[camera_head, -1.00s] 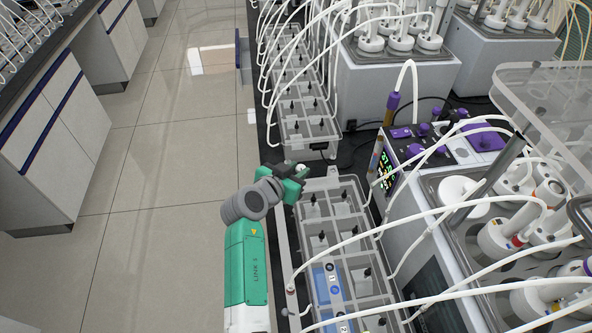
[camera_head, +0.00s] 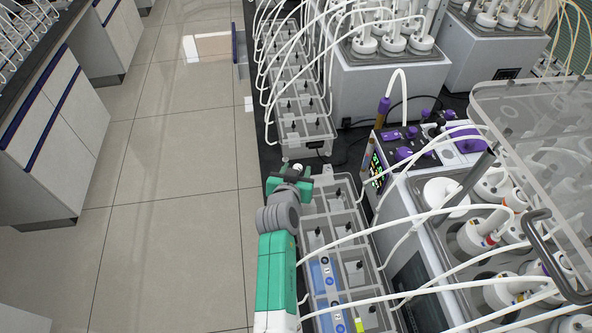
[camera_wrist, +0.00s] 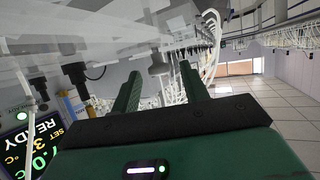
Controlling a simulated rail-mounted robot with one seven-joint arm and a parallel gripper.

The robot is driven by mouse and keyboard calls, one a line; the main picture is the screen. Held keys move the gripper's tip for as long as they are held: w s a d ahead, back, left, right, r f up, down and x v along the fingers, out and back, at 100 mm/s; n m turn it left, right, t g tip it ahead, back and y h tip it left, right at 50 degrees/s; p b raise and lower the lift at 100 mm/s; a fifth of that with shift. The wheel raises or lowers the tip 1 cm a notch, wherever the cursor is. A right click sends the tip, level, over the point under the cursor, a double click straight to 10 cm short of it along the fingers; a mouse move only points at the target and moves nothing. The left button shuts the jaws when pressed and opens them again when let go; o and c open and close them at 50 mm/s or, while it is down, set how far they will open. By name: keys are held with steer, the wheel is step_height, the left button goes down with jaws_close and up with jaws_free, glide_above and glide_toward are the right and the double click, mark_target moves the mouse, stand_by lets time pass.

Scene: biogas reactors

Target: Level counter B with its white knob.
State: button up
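Two clear plastic counter units stand in a row on the dark bench in the head view: a near one (camera_head: 318,212) and a far one (camera_head: 303,132). No letter is readable, so I cannot tell which is B. My gripper (camera_head: 296,172) is above the gap between them, at the near unit's far left corner. A small white round thing (camera_head: 298,167), possibly the white knob, shows at the fingers. In the wrist view my gripper (camera_wrist: 160,72) has its green fingers apart. A grey knob-like shape (camera_wrist: 158,64) shows between them, seemingly beyond the tips. Contact is unclear.
White hoses (camera_head: 400,222) arch over the near unit from the reactor bath (camera_head: 462,235) at right. A control box with a lit display (camera_head: 377,168) stands beside it; the display (camera_wrist: 32,145) is close at left in the wrist view. The floor (camera_head: 180,140) at left is clear.

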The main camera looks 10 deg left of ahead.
steer(key=p+v, duration=0.2)
steer(key=v, duration=0.5)
steer(key=shift+s+r, duration=0.25)
steer(key=shift+s, duration=0.1)
